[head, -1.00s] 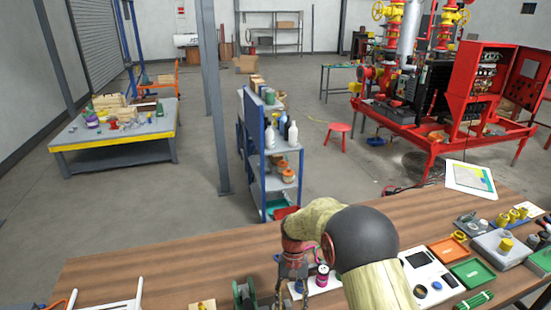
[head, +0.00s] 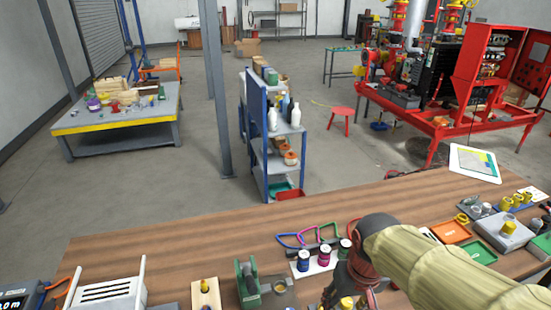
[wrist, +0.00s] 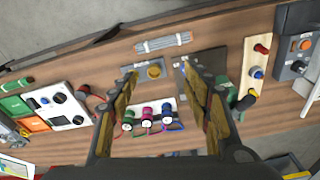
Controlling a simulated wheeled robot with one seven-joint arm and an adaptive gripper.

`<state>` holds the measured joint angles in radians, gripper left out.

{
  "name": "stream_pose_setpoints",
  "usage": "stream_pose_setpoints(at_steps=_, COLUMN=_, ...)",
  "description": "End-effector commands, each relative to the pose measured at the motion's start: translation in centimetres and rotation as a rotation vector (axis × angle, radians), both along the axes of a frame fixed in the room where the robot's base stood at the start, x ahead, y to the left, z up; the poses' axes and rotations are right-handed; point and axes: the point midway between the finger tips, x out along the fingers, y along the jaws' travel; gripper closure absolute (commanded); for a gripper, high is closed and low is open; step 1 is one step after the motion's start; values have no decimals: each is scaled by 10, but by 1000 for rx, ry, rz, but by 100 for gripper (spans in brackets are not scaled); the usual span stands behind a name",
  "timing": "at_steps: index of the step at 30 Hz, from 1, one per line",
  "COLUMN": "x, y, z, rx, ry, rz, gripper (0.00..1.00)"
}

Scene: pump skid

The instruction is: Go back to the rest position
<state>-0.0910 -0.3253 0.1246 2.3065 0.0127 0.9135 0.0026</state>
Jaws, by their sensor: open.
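My gripper (head: 352,296) is low at the bottom edge of the head view, over the wooden workbench (head: 200,245), with my sleeved forearm coming in from the right and hiding part of it. In the wrist view my gripper (wrist: 160,80) has its two fingers spread wide, with nothing held between them. Beyond and between the fingers lie a white tray with three spools (wrist: 147,116) and a grey block with a brass disc (wrist: 152,72).
A green clamp-like tool (head: 250,283), a wooden block with a yellow-topped piece (head: 206,293) and a white slotted rack (head: 115,290) stand on the bench to the left. Green and orange trays (head: 450,231) lie right. The bench's back left is clear.

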Motion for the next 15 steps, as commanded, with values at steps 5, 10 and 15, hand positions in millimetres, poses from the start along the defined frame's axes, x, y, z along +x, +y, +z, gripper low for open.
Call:
stream_pose_setpoints(at_steps=5, x=-36, y=-15, z=22, rx=0, ry=-139, rz=-25, gripper=51)
stream_pose_setpoints(at_steps=10, x=-60, y=-25, z=42, rx=3, ry=-258, rz=-52, gripper=51)
stream_pose_setpoints(at_steps=15, x=-65, y=-30, z=64, rx=5, ry=-350, rz=-71, gripper=51)
